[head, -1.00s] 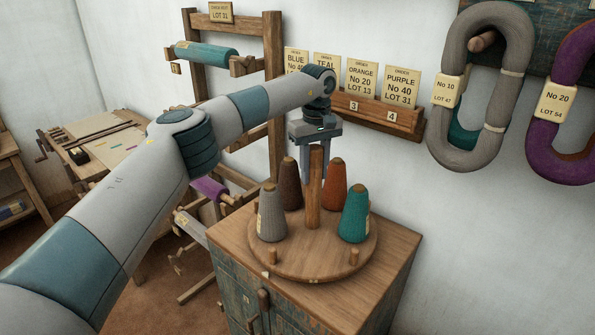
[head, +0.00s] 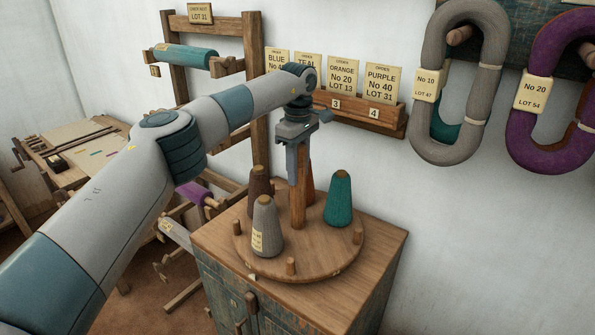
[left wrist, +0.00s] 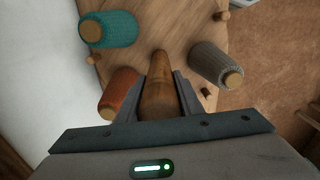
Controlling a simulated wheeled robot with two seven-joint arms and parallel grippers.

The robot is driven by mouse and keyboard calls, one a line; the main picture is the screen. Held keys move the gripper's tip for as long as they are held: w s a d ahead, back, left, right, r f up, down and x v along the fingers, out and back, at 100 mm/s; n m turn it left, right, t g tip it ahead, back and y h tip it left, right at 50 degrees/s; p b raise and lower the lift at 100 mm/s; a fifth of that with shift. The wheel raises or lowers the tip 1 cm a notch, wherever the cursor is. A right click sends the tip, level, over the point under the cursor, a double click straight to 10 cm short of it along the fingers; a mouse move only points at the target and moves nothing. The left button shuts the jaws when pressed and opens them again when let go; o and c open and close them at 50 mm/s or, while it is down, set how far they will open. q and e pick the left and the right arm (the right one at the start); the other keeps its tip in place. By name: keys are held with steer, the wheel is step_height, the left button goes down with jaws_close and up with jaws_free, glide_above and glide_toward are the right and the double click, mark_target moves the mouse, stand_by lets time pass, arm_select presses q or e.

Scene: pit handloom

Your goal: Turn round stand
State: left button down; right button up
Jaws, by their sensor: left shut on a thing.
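The round wooden stand (head: 318,262) sits on top of a cabinet, with an upright centre post (head: 298,200). Cones of yarn stand around the post: a grey cone (head: 266,228) at front left, a teal cone (head: 338,200) at right, a brown cone (head: 260,188) at back left and an orange cone (head: 309,184) partly hidden behind the post. My left gripper (head: 298,150) is shut on the top of the post. In the left wrist view the post (left wrist: 158,95) lies between its fingers, with teal, orange and grey cones around it. My right gripper is not in view.
The cabinet (head: 375,262) has a bare top at the right. A card rack (head: 365,115) with order cards hangs on the wall behind. Grey (head: 480,125) and purple (head: 520,130) yarn hanks hang at right. A wooden frame (head: 250,110) stands behind my left arm.

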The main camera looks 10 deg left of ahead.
arm_select(q)
steer(key=shift+w+a+r+n, duration=0.1)
steer(key=shift+r+n, duration=0.1)
steer(key=shift+n, duration=0.4)
steer(key=c, duration=1.2)
jaws_free()
steer(key=shift+f, duration=0.1)
step_height(320, 180, up, 9)
steer(key=shift+f+b, duration=0.2)
steer(key=shift+b, duration=1)
step_height(320, 180, up, 7)
steer(key=shift+r+p, duration=0.2)
steer(key=shift+p, duration=1)
steer(key=shift+r+p, duration=0.5)
steer(key=shift+r, duration=0.2)
